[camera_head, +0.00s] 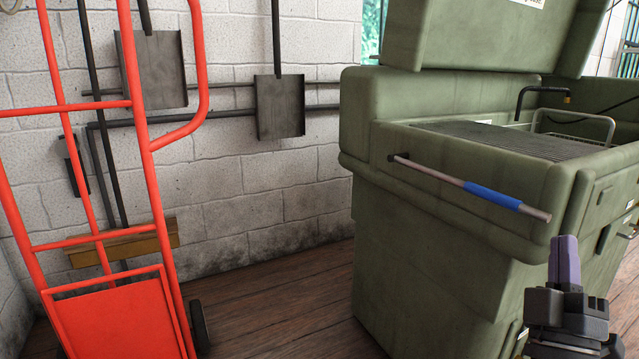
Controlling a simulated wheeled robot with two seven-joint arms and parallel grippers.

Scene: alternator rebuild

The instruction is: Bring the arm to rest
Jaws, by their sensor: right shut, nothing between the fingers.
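My right gripper (564,262) is at the lower right, pointing up, with purple fingers on a dark body. Its fingers are shut together with nothing visible between them. It stands in front of the right part of a green parts-washer cabinet (430,230), below the end of a metal rod with a blue sleeve (492,196). In this view the gripper appears apart from the rod. My left gripper is not in view.
A red hand truck (110,310) stands at the left against a white block wall (250,200). Shovels (280,108) hang on the wall. The wooden floor (285,300) between hand truck and cabinet is clear. The cabinet's raised lid (470,40) is at the top.

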